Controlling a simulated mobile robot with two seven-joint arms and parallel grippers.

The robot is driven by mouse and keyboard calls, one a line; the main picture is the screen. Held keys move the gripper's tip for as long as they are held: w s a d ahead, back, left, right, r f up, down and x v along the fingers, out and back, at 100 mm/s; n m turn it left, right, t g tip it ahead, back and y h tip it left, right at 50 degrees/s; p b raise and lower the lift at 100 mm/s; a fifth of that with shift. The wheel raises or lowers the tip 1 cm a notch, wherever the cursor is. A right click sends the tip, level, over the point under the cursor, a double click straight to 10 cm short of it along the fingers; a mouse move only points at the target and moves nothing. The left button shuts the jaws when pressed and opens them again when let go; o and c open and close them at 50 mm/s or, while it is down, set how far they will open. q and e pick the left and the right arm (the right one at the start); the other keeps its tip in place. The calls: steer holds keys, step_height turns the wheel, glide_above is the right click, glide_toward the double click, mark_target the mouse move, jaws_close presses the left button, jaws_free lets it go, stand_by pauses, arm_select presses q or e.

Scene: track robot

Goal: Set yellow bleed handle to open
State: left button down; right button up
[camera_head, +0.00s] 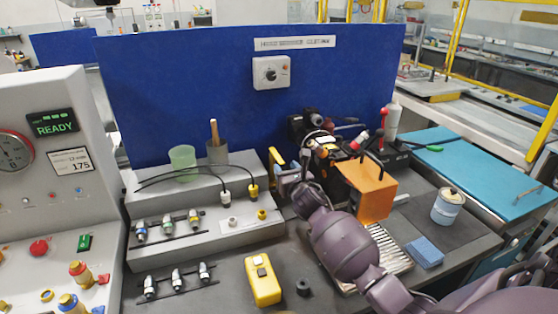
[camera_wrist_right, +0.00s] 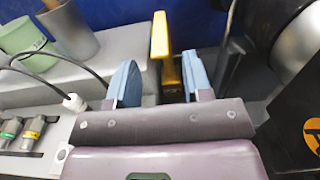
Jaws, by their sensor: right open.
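The yellow bleed handle (camera_head: 276,161) stands upright at the right end of the grey stepped bench block, in front of the blue panel. In the right wrist view the yellow handle (camera_wrist_right: 160,36) rises between and beyond the two blue fingers. My right gripper (camera_head: 285,180) is at the handle, its fingers largely hidden in the head view. In the wrist view my right gripper (camera_wrist_right: 160,78) is open, with its fingers on either side of the handle's line. I cannot tell whether a finger touches it. My left gripper is not in view.
An orange box-shaped part (camera_head: 366,192) and dark machinery stand just right of my right gripper. The grey block (camera_head: 150,205) with cables and fittings lies to the left. A yellow handheld device (camera_head: 262,281) lies on the bench in front. The blue panel (camera_head: 190,80) closes off the back.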

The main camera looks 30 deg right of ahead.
mark_target(282, 164)
steer(key=shift+x, duration=2.85)
jaws_close()
